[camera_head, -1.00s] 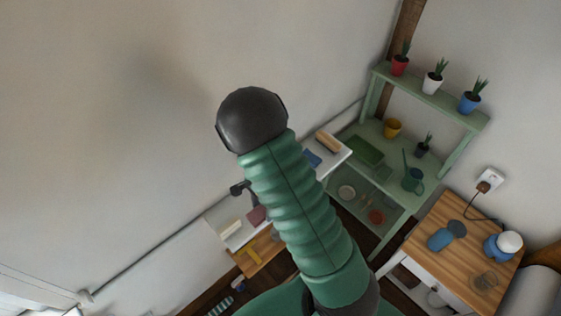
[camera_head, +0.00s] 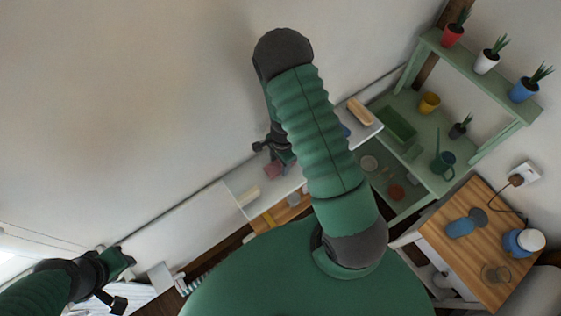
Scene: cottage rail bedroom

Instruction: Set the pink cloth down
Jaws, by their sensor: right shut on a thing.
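My right arm crosses the middle of the view, and its gripper (camera_head: 270,157) is partly hidden behind it. The right gripper is shut on the pink cloth (camera_head: 272,170), a small dull pink piece. The cloth shows over the white shelf top (camera_head: 233,181) near the wall; I cannot tell whether it touches that surface. My left gripper (camera_head: 121,281) is at the lower left, open and empty, with its fingers apart, away from the cloth.
A green shelf (camera_head: 415,100) with potted plants and a wooden-topped cabinet (camera_head: 447,235) stand at right.

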